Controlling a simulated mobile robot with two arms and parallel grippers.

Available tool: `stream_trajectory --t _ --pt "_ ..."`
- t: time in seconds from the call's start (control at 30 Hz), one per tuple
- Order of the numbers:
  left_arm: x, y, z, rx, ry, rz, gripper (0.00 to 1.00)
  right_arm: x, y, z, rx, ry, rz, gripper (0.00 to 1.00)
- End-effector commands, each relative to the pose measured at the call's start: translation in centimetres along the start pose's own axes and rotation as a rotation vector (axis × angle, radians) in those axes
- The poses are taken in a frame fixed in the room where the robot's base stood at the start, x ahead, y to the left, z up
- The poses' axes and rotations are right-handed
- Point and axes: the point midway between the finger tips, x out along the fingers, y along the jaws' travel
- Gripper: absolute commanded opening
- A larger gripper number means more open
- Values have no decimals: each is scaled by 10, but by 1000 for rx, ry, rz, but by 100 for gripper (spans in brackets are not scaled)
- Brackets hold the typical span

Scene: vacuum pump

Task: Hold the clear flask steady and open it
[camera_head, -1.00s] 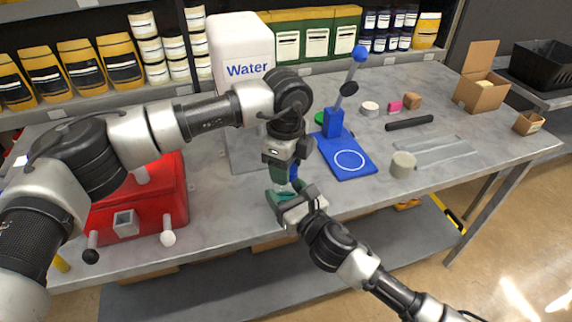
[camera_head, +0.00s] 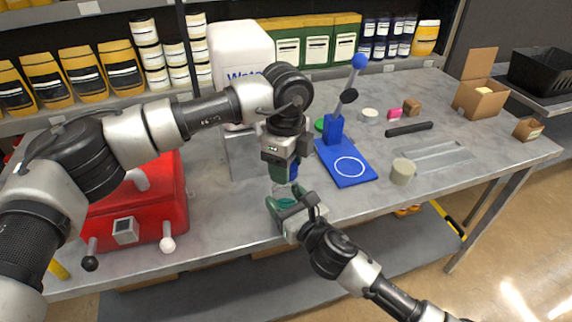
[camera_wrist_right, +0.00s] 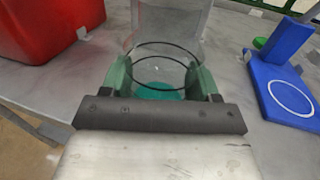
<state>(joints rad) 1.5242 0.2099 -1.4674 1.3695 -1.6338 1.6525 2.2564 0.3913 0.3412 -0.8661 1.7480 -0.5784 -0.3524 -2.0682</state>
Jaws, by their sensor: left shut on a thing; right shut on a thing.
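The clear flask (camera_wrist_right: 150,62) shows in the right wrist view with teal liquid in its bottom and a dark ring at its open-looking top. My right gripper (camera_wrist_right: 160,82) is shut around its sides with green fingers. In the head view, the flask (camera_head: 285,190) is mostly hidden by my right gripper (camera_head: 288,204) over the table's front edge. My left gripper (camera_head: 290,174) is just above it, pointing down, shut on a small blue piece (camera_head: 292,172) that looks like the lid; its fingers hide most of it. The left gripper is outside the right wrist view.
A red machine (camera_head: 140,215) stands left on the grey table (camera_head: 225,215). A blue press stand (camera_head: 345,172) with a lever is right of the grippers. A white water container (camera_head: 238,45) stands behind my left arm. A beige cylinder (camera_head: 403,171) sits farther right.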

Motion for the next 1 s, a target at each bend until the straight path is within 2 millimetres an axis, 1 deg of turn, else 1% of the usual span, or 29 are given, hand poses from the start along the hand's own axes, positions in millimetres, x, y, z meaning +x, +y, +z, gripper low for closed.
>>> stream_trajectory --t 0.17,0.43,0.5,0.67,0.7,0.87,0.9,1.0 --pt "-5 0 0 0 0 -2 19 0 0 -1 0 3 -1 0" --pt "-37 0 0 0 0 -2 19 0 0 -1 0 3 -1 0" --pt "-40 0 0 0 0 0 19 0 0 -1 0 3 -1 0" --pt "-40 0 0 0 0 1 19 0 0 -1 0 2 -1 0" --pt "-40 0 0 0 0 0 19 0 0 -1 0 3 -1 64" --pt "-40 0 0 0 0 0 19 0 0 -1 0 2 0 88" --pt "-40 0 0 0 0 0 19 0 0 -1 0 2 0 91" --pt "-40 0 0 0 0 0 19 0 0 0 0 1 0 91"
